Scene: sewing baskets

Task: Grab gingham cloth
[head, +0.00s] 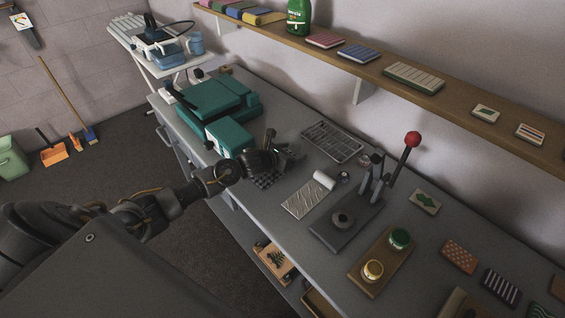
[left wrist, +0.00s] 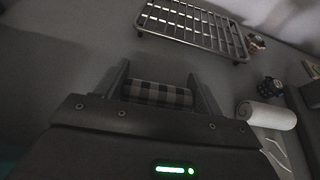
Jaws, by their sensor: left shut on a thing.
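The gingham cloth, dark and light checked, lies between the fingers of my left gripper (head: 285,160). In the left wrist view the cloth (left wrist: 158,93) shows as a folded or rolled piece, with a finger at each side of it. My left gripper is shut on the cloth. I cannot tell whether the cloth still touches the worktop. My right gripper is not in view.
A white roll with a patterned sheet (head: 304,199) and a red-knobbed press (head: 347,219) are to the right. A wooden shelf (head: 455,100) runs along the wall.

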